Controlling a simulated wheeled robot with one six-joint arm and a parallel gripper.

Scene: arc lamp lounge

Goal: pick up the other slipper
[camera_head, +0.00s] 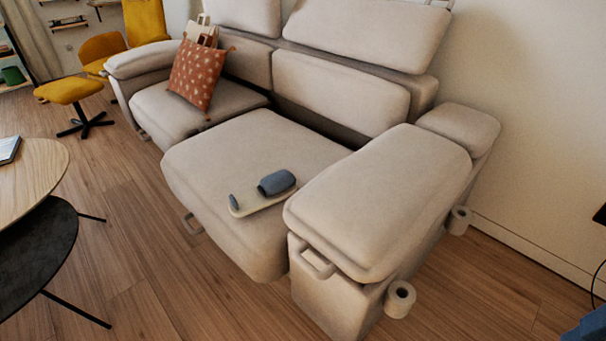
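One slipper (277,183) lies on the beige sofa's (225,150) middle seat, near its front edge and just left of the wide padded section at the right. It has a blue-grey upper toward the right, a flat pale sole, and a small blue-grey piece at its left end. It appears to lie sole down. No second slipper shows. My gripper is not in view, so I cannot tell what it holds.
An orange patterned cushion (200,75) sits on the sofa. Round tables (33,170) stand at left, a yellow chair and footstool (68,90) behind. Pale cylinders (400,298) stick out at the sofa's right side. Wood floor (165,255) is clear in front. A blue object (588,326) shows bottom right.

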